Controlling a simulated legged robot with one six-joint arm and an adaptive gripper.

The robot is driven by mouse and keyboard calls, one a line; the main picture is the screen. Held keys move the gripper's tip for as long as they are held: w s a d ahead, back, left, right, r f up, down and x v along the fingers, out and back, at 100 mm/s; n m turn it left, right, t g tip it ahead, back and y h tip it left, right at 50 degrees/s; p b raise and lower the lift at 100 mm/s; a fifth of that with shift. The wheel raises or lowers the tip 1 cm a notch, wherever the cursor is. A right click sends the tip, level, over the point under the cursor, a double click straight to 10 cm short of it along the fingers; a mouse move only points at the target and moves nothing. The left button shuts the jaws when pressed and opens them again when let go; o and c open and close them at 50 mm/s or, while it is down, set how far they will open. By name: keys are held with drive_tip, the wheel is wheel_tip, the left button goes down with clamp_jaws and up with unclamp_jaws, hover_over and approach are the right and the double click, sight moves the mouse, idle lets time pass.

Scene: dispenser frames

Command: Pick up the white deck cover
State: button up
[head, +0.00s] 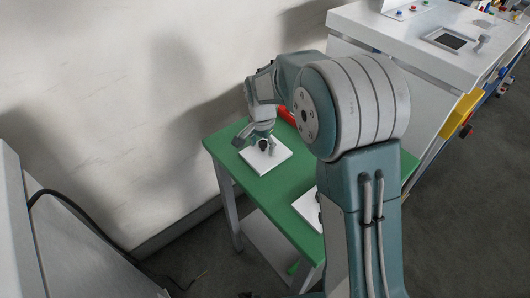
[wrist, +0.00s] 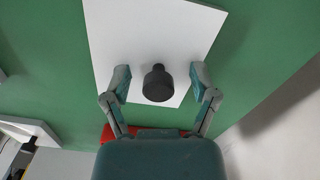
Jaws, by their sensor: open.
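The white deck cover (head: 275,159) is a flat white plate lying on the green table top (head: 222,150). It also shows in the wrist view (wrist: 120,40), with a dark round knob (wrist: 158,84) standing on it. My gripper (head: 262,143) is over the plate, pointing down. In the wrist view my gripper (wrist: 160,80) is open, with one finger on each side of the knob and visible gaps to both. The gripper partly hides the knob in the head view. A second white plate (head: 308,207) lies nearer on the table, partly hidden by my arm.
A red object (head: 286,115) lies on the table behind the gripper and shows in the wrist view (wrist: 150,132). A pale wall (head: 110,120) stands close behind the table. A white machine cabinet (head: 400,40) stands at the right. Green table is bare between the plates.

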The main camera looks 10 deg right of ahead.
sight(262, 143)
clamp_jaws()
drive_tip(key=shift+r, duration=0.15)
drive_tip(key=shift+r, duration=0.3)
wheel_tip(262, 143, up, 2)
drive_tip(key=shift+r, duration=0.2)
drive_tip(key=s+d+r, duration=0.1)
drive_tip(key=s+r, duration=0.8)
drive_tip(key=s, duration=0.5)
drive_tip(key=shift+d+r, duration=0.25)
drive_tip(key=shift+r, duration=0.15)
